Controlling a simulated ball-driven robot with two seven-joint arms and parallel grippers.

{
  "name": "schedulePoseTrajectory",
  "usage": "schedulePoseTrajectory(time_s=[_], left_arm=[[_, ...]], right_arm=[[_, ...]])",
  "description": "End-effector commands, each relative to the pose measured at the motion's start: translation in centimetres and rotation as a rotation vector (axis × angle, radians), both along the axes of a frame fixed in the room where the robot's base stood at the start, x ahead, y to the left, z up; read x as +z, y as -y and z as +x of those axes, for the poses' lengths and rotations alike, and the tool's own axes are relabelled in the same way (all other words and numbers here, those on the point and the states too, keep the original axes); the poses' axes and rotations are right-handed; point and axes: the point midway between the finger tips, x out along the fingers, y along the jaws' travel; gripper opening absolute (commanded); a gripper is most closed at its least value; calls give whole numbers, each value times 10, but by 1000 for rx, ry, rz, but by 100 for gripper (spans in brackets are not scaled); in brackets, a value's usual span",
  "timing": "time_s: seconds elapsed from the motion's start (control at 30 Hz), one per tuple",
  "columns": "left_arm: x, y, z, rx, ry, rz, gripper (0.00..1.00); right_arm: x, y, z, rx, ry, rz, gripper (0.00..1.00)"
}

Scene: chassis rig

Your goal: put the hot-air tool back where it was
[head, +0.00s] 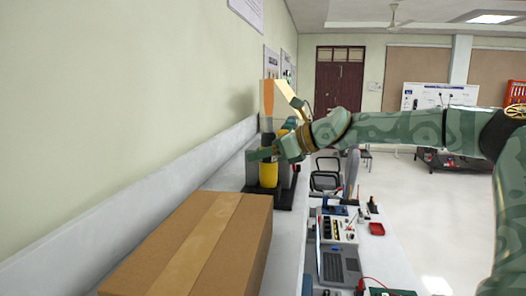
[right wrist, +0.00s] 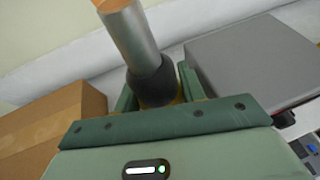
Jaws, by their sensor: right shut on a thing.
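The hot-air tool (head: 268,174) is upright, with a yellow body low down and a dark collar and silver tube above. Its silver tube (right wrist: 130,38) and dark collar (right wrist: 152,84) show in the right wrist view. An orange piece shows at the tube's top in the head view. My right gripper (head: 272,153) is shut on the tool around its upper body, and its green fingers hide part of it. A black base (head: 284,200) shows just below and beside the tool. I cannot tell whether the tool touches it. My left gripper is not in view.
A taped cardboard box (head: 200,242) fills the near bench, and shows left in the wrist view (right wrist: 50,125). A grey block (right wrist: 252,62) stands right of the tool. A wall runs along the left. A laptop (head: 338,266) and instruments crowd the lower right bench.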

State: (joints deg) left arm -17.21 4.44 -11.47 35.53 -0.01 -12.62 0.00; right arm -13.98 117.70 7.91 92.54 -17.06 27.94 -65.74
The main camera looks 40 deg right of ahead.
Motion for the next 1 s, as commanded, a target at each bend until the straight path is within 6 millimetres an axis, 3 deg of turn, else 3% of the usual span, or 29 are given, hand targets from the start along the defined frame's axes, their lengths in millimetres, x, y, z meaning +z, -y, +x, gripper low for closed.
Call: schedulePoseTrajectory(time_s=[0.17, 0.2, 0.27, 0.3, 0.67, 1.0], left_arm=[[-2, 0, 0, 0, 0, 0, 45], [-3, 0, 0, 0, -1, 0, 45], [-2, 0, 0, -1, -1, 0, 45], [-2, -1, 0, -1, -1, 1, 45], [-1, -2, 0, -1, 0, 2, 45], [-10, -2, 0, -1, -1, 3, 45]], right_arm=[[0, 0, 0, 0, 3, -1, 4], [-2, 0, 0, 0, 0, -1, 43], [-1, 0, 0, 0, 0, -1, 59], [-1, 0, 0, 0, 0, -1, 62], [3, 1, -2, 0, 2, -2, 62], [23, 23, -46, -1, 7, 0, 62]])
